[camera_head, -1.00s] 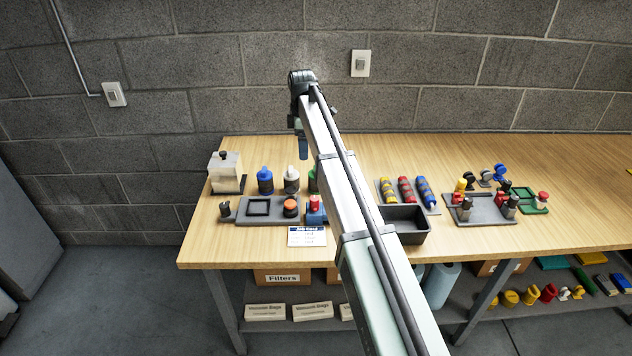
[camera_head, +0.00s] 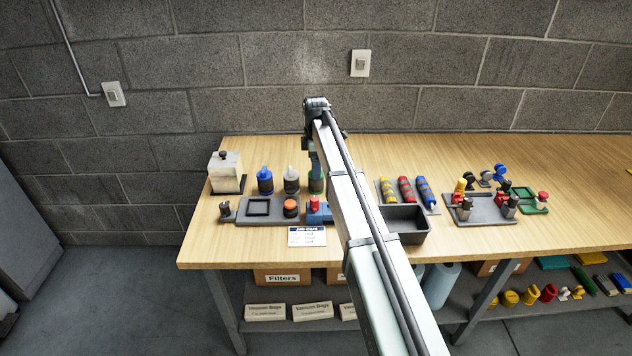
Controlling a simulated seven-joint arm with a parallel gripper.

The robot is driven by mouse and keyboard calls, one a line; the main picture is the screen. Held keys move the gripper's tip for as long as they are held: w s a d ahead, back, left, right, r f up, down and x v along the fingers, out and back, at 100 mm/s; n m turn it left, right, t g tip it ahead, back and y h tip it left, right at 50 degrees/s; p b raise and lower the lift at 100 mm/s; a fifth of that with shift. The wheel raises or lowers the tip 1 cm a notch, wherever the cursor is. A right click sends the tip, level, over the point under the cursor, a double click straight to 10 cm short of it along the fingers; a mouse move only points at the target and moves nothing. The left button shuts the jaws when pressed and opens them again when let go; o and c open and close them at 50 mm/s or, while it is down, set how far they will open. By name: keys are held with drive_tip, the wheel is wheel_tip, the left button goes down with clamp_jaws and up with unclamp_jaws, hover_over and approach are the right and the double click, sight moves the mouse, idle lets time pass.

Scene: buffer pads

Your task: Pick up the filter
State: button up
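I cannot tell for certain which thing is the filter. A box labelled "Filters" (camera_head: 282,278) stands on the shelf below the table; its contents are hidden. On the table, a blue bottle (camera_head: 265,182), a white bottle (camera_head: 291,182) and a green bottle (camera_head: 316,187) stand in a row. My gripper (camera_head: 315,172) points down at the green bottle and overlaps its top in the picture. The fingers are too small and dark to show whether they are open, or touch it.
In front lie a grey tray (camera_head: 236,213) with an orange-red puck (camera_head: 291,208), a red-and-blue piece (camera_head: 317,212) and a job card (camera_head: 307,237). Striped cylinders (camera_head: 406,190), a black bin (camera_head: 413,221) and a parts tray (camera_head: 482,213) are right.

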drive_tip(key=shift+w+d+f, duration=0.1)
drive_tip(key=shift+w+f, duration=0.05)
drive_tip(key=shift+f, duration=2.4)
drive_tip(key=shift+c, duration=0.3)
drive_tip(key=c, duration=1.1)
